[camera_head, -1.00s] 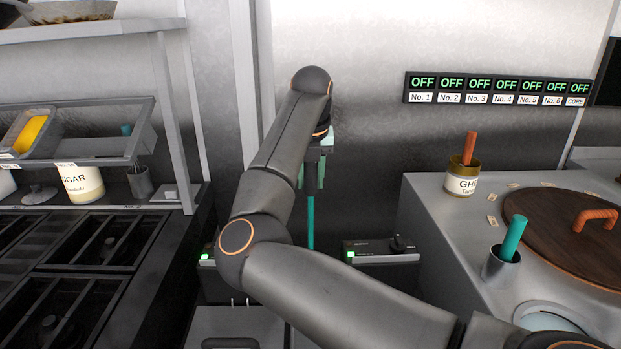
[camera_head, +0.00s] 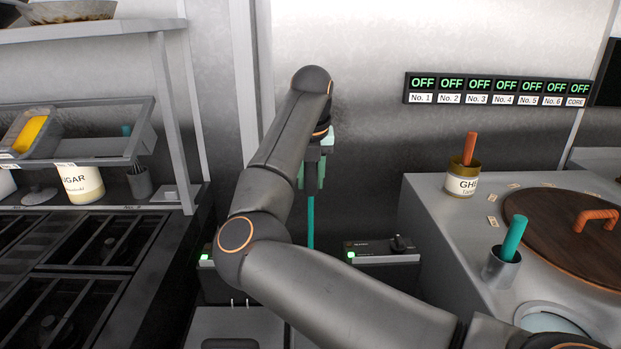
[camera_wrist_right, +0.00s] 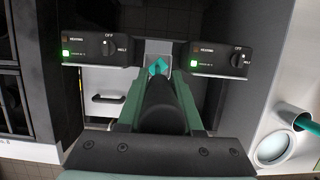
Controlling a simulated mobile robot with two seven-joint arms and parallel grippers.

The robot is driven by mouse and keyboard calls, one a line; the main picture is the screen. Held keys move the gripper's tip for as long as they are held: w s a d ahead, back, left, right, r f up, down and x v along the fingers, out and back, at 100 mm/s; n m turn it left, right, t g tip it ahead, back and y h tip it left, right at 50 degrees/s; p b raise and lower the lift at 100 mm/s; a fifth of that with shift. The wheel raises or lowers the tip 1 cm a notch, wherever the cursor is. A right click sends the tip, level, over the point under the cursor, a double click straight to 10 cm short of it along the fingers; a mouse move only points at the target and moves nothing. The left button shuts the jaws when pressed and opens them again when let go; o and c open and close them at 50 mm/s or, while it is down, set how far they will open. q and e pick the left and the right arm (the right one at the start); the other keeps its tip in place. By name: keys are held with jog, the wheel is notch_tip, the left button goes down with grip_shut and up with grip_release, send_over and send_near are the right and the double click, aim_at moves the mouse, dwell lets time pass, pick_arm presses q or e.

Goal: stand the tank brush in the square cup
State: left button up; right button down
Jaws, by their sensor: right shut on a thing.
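My right gripper (camera_head: 313,170) points down in the head view, beyond my arm. It is shut on the tank brush, whose teal shaft (camera_head: 310,228) hangs upright below the fingers. In the right wrist view the brush shows as a black, rounded body (camera_wrist_right: 160,105) between the green fingers of the right gripper (camera_wrist_right: 160,118), with a teal part at its far end. A small grey square-edged holder (camera_wrist_right: 158,46), seemingly the square cup, lies just behind that teal end. I cannot tell whether the brush end is inside it. My arm hides this spot in the head view. My left gripper is not in view.
Two black heating boxes flank the holder, one on the left (camera_wrist_right: 92,48) and one on the right (camera_wrist_right: 220,60). On the right counter stand a round metal cup (camera_head: 499,271) with a teal handle and a ghee tin (camera_head: 461,184). A dark stove (camera_head: 75,275) lies left.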

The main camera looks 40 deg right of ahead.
aim_at(311, 210)
jog(key=shift+f+b, duration=1.8)
jog(key=shift+f, duration=0.45)
jog(key=shift+f+b, duration=0.55)
jog(key=shift+f, duration=0.2)
jog(key=shift+f+b, duration=0.35)
jog(key=shift+f, duration=0.05)
jog(key=shift+f+b, duration=0.3)
jog(key=shift+f, duration=0.4)
jog(key=c, duration=0.5)
grip_release()
jog(key=shift+c, duration=0.2)
jog(key=shift+o, duration=0.3)
jog(key=shift+o, duration=0.3)
jog(key=o, duration=0.4)
